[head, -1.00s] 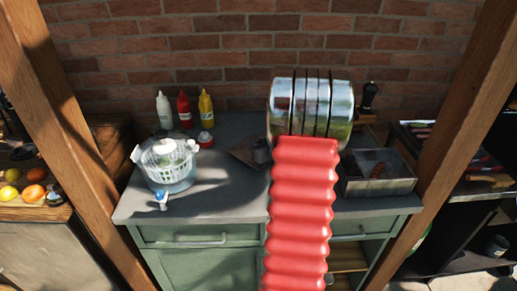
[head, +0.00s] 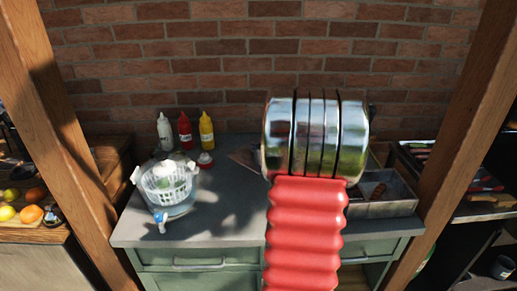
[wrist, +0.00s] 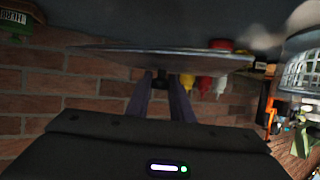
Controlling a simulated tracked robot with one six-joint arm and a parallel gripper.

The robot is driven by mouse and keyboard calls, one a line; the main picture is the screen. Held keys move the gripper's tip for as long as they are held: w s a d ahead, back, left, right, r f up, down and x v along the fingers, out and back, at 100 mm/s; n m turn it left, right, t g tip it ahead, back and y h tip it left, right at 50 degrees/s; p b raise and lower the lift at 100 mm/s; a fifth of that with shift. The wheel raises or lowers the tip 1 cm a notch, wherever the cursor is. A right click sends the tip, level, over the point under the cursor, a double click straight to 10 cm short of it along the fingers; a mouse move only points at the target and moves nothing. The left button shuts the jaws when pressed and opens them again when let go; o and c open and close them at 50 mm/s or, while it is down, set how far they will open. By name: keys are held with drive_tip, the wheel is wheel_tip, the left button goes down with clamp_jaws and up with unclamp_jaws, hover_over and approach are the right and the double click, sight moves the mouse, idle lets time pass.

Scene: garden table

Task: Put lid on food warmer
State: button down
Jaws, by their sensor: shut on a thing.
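A thin grey metal lid (wrist: 165,56) shows almost edge-on across the wrist view, with a dark knob at its middle. My gripper (wrist: 162,88) is shut on that knob, one finger on each side. The food warmer appears to be the open grey metal container (head: 385,205) on the right of the counter, with a brown sausage-like thing inside. My arm covers its left part. I cannot tell how far the lid is from it.
A white basket in a clear bowl (head: 170,185) stands on the counter's left. White, red and yellow bottles (head: 185,130) stand behind it by the brick wall.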

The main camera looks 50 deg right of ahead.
drive_tip(key=shift+f, duration=4.95)
drive_tip(key=shift+s, duration=0.15)
